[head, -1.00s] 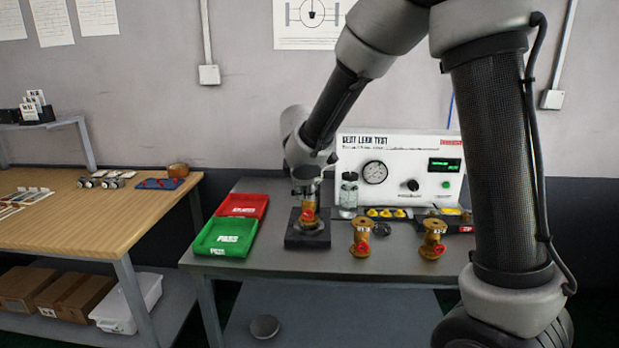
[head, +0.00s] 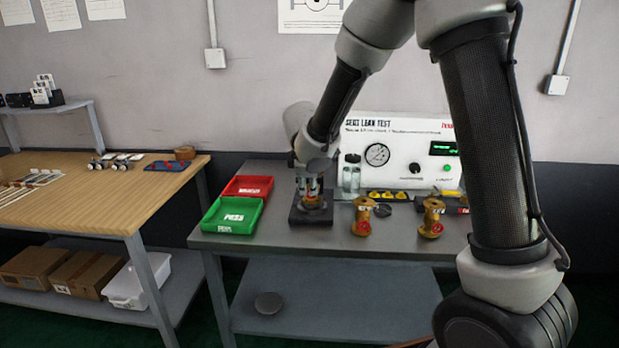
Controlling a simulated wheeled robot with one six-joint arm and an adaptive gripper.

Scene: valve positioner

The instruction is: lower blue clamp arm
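My gripper (head: 313,188) points down over the black fixture block (head: 297,217) on the grey test bench. A brass valve (head: 313,204) sits on that block, and my fingers are at its upper part. The fingers are too small to show whether they touch it or are closed. I cannot make out a blue clamp arm; the gripper and wrist cover the area above the valve. Two more brass valves with red handwheels, one in the middle (head: 362,216) and one to the right (head: 432,217), stand apart from the gripper.
Red (head: 249,186) and green (head: 232,215) trays lie left of the fixture. A wooden table (head: 90,200) is at left, carrying a flat blue item (head: 167,166). The bench front is clear.

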